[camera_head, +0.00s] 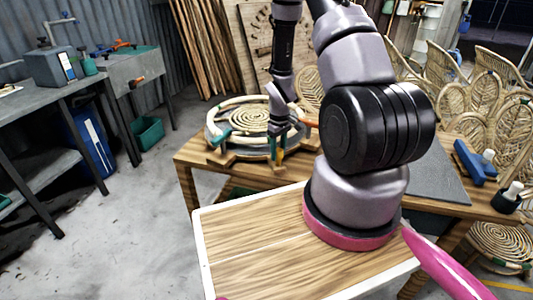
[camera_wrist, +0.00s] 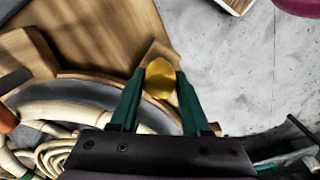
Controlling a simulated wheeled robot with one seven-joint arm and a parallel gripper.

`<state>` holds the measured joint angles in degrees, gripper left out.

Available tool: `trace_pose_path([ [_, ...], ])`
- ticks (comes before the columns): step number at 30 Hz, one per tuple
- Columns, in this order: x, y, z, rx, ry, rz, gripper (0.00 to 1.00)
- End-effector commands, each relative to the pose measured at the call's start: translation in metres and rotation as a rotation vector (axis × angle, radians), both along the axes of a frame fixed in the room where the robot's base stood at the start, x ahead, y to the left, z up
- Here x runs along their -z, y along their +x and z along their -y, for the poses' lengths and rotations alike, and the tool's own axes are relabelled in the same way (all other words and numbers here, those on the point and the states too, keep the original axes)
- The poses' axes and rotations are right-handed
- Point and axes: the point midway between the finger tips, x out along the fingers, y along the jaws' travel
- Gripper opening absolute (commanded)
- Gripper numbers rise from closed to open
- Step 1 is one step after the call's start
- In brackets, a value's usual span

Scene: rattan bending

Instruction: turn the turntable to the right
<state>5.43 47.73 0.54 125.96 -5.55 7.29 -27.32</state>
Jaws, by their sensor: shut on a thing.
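The turntable (camera_head: 236,143) is a round disc on a wooden base on the workbench, with a pale rattan ring and spiral on it. Part of its grey disc (camera_wrist: 75,95) shows in the wrist view, with rattan coils (camera_wrist: 55,155) at lower left. My gripper (camera_head: 279,158) is at the turntable's front right edge. In the wrist view, its green fingers (camera_wrist: 158,92) are shut on a yellow round-topped handle (camera_wrist: 160,77) at the rim. The handle's lower part is hidden. My arm hides part of the turntable's right side.
The wooden workbench (camera_head: 190,158) extends right, with a dark mat (camera_head: 440,178) and a blue tool (camera_head: 473,162). Woven rattan chair backs (camera_head: 485,95) stand behind at right. A metal workbench (camera_head: 30,110) is at left. Clear concrete floor lies between them.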

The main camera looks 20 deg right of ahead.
Motion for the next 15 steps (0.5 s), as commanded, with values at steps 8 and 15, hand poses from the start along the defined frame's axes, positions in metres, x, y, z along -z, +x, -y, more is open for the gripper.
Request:
trace_pose_path([
  [8,0.0,0.001,0.046,-0.133,0.0,0.001,0.0],
  [15,0.0,0.007,0.083,-0.253,0.0,0.002,0.0],
])
